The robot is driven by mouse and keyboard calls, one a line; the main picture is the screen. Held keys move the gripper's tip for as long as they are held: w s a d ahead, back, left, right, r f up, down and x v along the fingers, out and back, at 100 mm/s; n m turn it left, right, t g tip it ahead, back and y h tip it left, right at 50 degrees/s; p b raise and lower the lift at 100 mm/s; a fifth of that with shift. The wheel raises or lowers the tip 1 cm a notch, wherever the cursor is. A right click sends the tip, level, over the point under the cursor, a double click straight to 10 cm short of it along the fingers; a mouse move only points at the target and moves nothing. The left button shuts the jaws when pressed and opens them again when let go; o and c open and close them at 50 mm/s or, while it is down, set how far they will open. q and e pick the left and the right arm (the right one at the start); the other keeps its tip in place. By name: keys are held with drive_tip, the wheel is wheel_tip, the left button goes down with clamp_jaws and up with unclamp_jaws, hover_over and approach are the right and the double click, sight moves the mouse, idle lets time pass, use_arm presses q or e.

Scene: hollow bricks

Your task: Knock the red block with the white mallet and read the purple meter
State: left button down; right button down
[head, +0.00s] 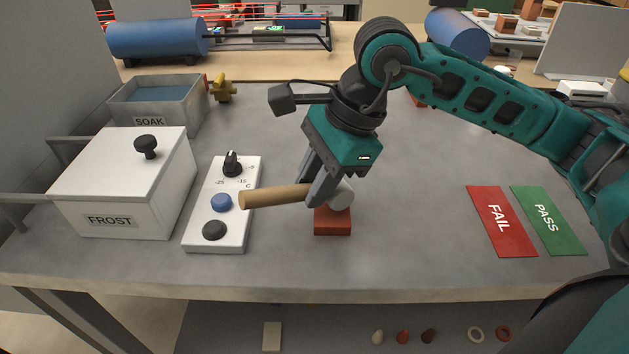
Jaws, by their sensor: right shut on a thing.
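The red block (332,222) lies on the grey table near its front middle. My right gripper (316,193) points down over it and is shut on the white mallet. I cannot tell whether the head touches the block. The fingers hide part of the mallet. I see no purple meter. My left gripper is not in view.
Left of the block are a white control box (233,236) with knobs, the FROST box (70,190) and the SOAK tank (190,112). Red FAIL (488,200) and green PASS (540,205) mats lie at the right. The table between block and mats is clear.

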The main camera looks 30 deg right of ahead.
drive_tip(key=shift+r+p, duration=1.6)
drive_tip(key=shift+r, duration=1.25)
